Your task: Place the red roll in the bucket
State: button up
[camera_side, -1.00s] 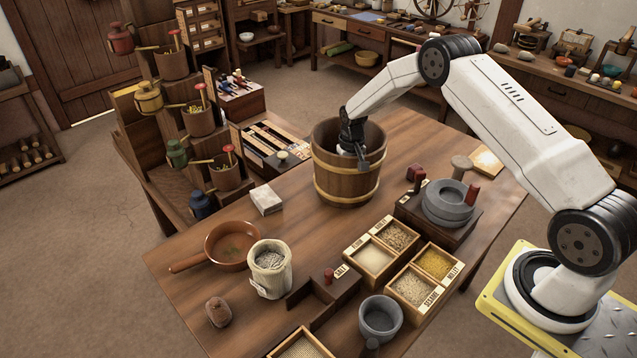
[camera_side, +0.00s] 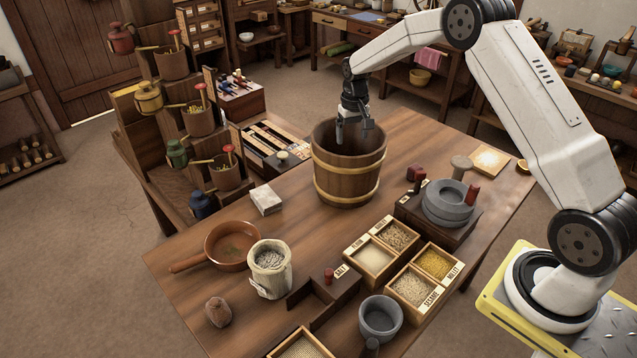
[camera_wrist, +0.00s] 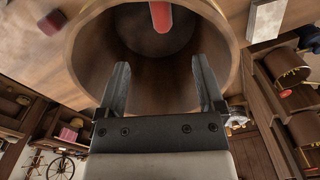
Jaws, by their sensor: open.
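The bucket (camera_side: 348,178) is wooden with pale hoops and stands upright towards the back of the table. My gripper (camera_side: 354,139) is just above its mouth, pointing down, jaws open, with nothing between the fingers. In the wrist view my gripper's two fingers (camera_wrist: 164,85) are apart over the bucket (camera_wrist: 85,55). The red roll (camera_wrist: 160,15) shows inside the bucket in the wrist view, cut by the top edge of the picture and apart from the fingers. In the side view the bucket's wall hides the roll.
A stone quern (camera_side: 449,203) and a dark red block (camera_side: 415,173) are right of the bucket. Grain boxes (camera_side: 397,236), a brown pan (camera_side: 231,247), a sack (camera_side: 270,270) and a grey mortar (camera_side: 380,317) stand nearer. A pale block (camera_side: 266,199) lies left of the bucket.

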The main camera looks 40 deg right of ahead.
dwell(0.6)
jog(key=s+a+r+n+t, duration=0.1)
jog(key=s+a+r+n, duration=0.1)
jog(key=s+a, duration=0.5)
jog(key=s+a+r+n+t, duration=0.1)
jog(key=s+a, duration=0.7)
jog(key=s, duration=1)
notch_tip(320, 180, up, 2)
jog(key=shift+s+a+r+n+t, duration=0.2)
jog(key=shift+s+a+n+t, duration=0.1)
jog(key=shift+n, duration=0.4)
